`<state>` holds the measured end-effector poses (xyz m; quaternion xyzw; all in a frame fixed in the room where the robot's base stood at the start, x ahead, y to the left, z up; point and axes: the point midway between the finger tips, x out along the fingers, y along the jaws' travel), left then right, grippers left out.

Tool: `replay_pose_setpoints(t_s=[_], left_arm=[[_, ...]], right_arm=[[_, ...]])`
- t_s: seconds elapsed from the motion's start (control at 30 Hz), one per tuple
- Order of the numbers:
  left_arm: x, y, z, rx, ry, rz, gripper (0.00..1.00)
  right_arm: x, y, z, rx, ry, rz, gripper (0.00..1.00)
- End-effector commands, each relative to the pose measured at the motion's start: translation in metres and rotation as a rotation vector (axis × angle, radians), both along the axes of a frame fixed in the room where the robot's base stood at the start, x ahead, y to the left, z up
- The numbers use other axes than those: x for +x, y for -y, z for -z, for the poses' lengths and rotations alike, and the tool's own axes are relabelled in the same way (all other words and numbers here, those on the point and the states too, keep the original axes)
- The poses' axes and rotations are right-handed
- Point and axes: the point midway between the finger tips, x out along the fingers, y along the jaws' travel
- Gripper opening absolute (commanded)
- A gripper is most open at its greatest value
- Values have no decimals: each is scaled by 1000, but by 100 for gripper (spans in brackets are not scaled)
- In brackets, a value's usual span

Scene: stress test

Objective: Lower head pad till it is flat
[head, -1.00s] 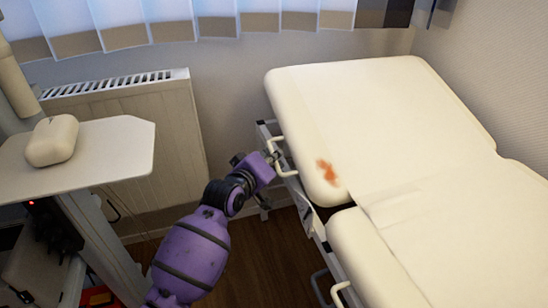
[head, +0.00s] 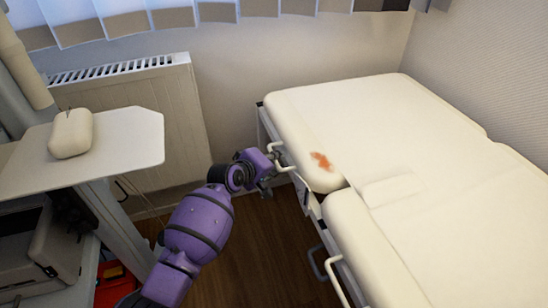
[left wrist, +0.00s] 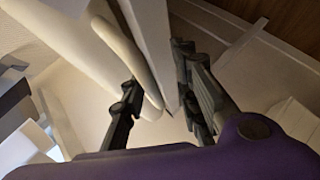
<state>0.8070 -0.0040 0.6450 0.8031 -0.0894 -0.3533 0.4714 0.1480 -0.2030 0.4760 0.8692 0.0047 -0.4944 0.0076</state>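The head pad (head: 365,115) is the cream far section of the treatment bed, with a red-brown stain near its left front corner. It looks nearly level with the neighbouring pad (head: 400,235). A white looped handle (head: 279,147) sticks out from its left side. My left gripper (head: 272,180) is at this handle. In the left wrist view, the fingers of my left gripper (left wrist: 160,105) are apart, with pale bars (left wrist: 128,52) running between them. I cannot tell whether the fingers touch the handle. My right gripper is out of view.
A white side shelf (head: 125,145) at the left carries a cream rounded case (head: 72,133). A radiator (head: 150,95) stands on the wall behind. More handles (head: 318,262) stick out along the bed's side. Wooden floor (head: 255,240) shows between shelf and bed.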

Motion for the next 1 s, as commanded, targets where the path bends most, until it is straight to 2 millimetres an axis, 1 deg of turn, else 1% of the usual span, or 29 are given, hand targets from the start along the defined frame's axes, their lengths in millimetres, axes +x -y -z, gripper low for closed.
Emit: replay_pose_setpoints(t_s=[0.17,0.27,0.37,0.53,0.8,1.0], left_arm=[[2,1,-4,-3,7,-1,29],[1,0,-6,-4,9,-1,29],[-3,-3,-8,-5,9,-1,29],[-21,-15,-20,-4,12,-2,29],[-62,-41,-46,-4,10,-2,29],[-82,-54,-58,-2,7,-2,29]], right_arm=[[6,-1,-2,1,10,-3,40],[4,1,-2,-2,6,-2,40],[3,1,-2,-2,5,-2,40],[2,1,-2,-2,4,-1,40],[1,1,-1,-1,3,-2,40],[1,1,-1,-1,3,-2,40]])
